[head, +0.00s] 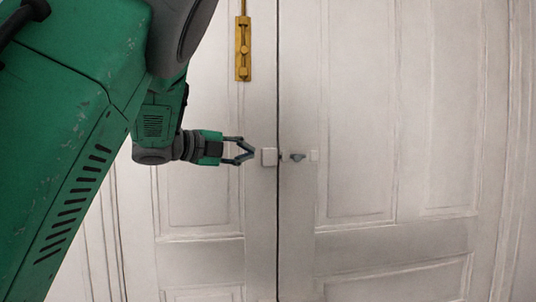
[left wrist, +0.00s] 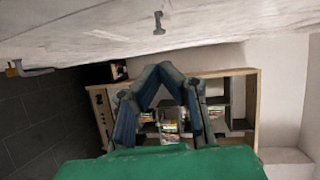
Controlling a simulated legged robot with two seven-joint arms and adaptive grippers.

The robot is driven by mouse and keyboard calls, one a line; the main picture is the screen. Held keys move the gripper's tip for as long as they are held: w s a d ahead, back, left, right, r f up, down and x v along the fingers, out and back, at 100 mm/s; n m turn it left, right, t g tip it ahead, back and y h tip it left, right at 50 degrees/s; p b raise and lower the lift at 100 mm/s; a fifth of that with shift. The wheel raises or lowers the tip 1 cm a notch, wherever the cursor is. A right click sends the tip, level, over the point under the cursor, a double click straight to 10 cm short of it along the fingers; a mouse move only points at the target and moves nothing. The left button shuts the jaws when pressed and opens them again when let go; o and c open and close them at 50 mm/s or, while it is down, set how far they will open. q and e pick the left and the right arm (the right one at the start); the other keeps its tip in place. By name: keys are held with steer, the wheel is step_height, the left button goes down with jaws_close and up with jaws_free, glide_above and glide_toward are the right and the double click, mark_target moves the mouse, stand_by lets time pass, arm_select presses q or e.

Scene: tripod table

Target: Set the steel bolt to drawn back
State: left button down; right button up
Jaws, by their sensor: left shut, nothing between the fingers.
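A small dark grey metal piece, apparently the steel bolt's knob (head: 297,156), is on the right door leaf just right of the seam. A pale square block (head: 269,156) sits left of the seam, level with it. My left gripper (head: 252,152) is shut and empty, with its tips just left of the block in the picture; I cannot tell whether they touch. In the left wrist view, the two fingers (left wrist: 167,72) converge below the pale door surface, where a small grey metal fitting (left wrist: 158,23) shows. Whether this fitting is the bolt is unclear. My right gripper is not in view.
A brass bolt (head: 243,50) is mounted upright on the left leaf, above my gripper. A small pale plate (head: 314,155) is right of the knob. The left wrist view shows a wooden shelf unit (left wrist: 245,75) beyond the fingers. The right leaf (head: 400,120) is unobstructed.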

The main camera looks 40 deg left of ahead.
mark_target(294, 158)
arm_select(q)
steer(key=p+x, duration=0.3)
steer(key=x, duration=1)
steer(key=shift+w+f, duration=0.15)
steer(key=shift+f, duration=0.05)
